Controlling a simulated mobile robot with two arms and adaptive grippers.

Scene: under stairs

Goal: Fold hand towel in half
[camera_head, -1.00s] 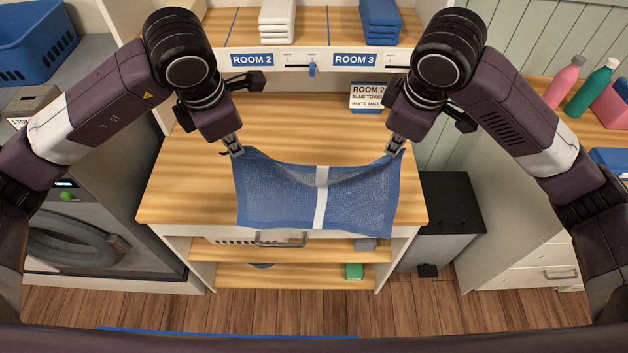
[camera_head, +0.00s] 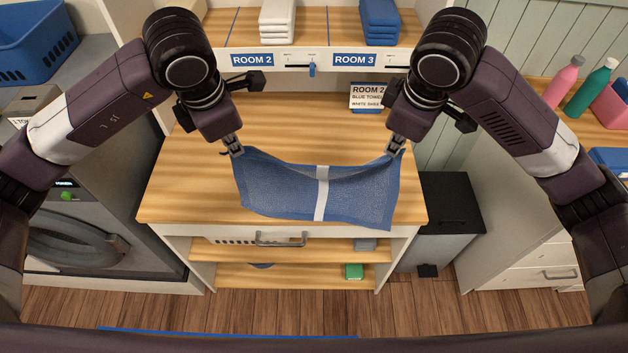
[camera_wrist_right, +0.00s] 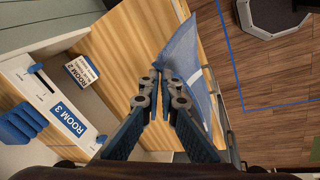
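A blue hand towel (camera_head: 270,192) with a white stripe hangs between my two grippers in the head view. Its upper edge sags in the middle, and its lower edge is at the front edge of the wooden counter (camera_head: 190,180). My left gripper (camera_head: 237,150) is shut on its upper left corner. My right gripper (camera_head: 397,150) is shut on its upper right corner. In the right wrist view, the right gripper's fingers (camera_wrist_right: 163,72) are close together with the towel (camera_wrist_right: 184,55) at their tips. Whether the lower edge touches the counter is hard to tell.
Folded white towels (camera_head: 277,20) and blue towels (camera_head: 380,22) lie on the shelf behind. A small sign (camera_head: 368,97) stands at the counter's back. A bin (camera_head: 445,225) is right of the counter, a washing machine (camera_head: 90,235) left. The counter behind the towel is clear.

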